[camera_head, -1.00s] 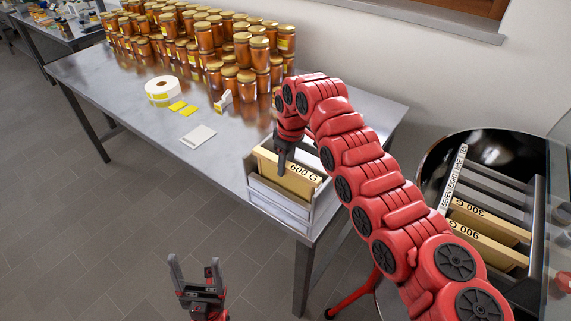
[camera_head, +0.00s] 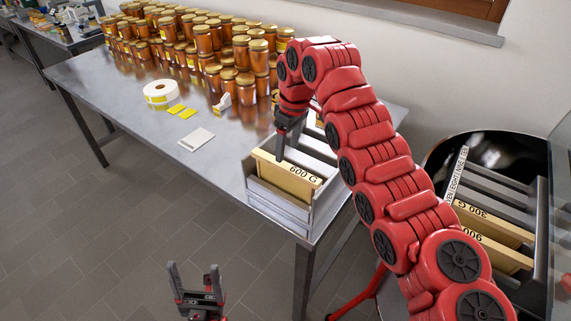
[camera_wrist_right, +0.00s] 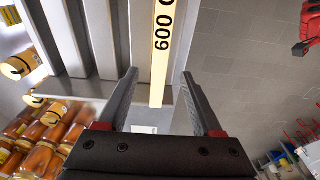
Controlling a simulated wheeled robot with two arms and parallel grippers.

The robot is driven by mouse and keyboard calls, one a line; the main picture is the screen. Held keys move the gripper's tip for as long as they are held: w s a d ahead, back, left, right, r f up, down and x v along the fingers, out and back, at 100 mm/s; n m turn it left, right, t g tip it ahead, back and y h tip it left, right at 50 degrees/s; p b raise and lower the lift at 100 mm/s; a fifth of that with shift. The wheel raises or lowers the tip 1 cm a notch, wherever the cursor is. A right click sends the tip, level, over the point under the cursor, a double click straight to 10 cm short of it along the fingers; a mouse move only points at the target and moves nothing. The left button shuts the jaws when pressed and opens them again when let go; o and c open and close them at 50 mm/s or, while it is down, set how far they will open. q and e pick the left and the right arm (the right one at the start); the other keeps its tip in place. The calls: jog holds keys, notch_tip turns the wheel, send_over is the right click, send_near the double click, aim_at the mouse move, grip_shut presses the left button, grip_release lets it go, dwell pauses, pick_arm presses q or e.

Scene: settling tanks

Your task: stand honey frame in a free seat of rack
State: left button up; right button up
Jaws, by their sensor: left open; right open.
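The honey frame (camera_head: 286,175), a pale wooden bar marked "600 G", sits upright at the front of a grey metal box (camera_head: 275,205) on the table corner. It also shows in the right wrist view (camera_wrist_right: 161,50). My right gripper (camera_head: 283,150) is open just above the bar; in the wrist view its fingers (camera_wrist_right: 159,75) lie on either side of the bar's end, with gaps. My left gripper (camera_head: 194,275) is open and empty, low above the floor. A slotted rack (camera_head: 500,185) in a dark drum at right holds frames marked "300 G" (camera_head: 488,221) and "900 G" (camera_head: 490,248).
Stacked honey jars (camera_head: 205,45) fill the table's back. A label roll (camera_head: 160,92), yellow labels and a white card (camera_head: 196,139) lie on the table (camera_head: 130,105). The drum's rack has bare grey bars behind the 300 G frame. My right arm hides part of the box.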

notch_tip(320, 180, up, 10)
jog(key=d+p, duration=0.1)
jog(key=p, duration=0.2)
jog(key=shift+s, duration=0.4)
jog(key=shift+f, duration=0.15)
jog(key=shift+f, duration=0.1)
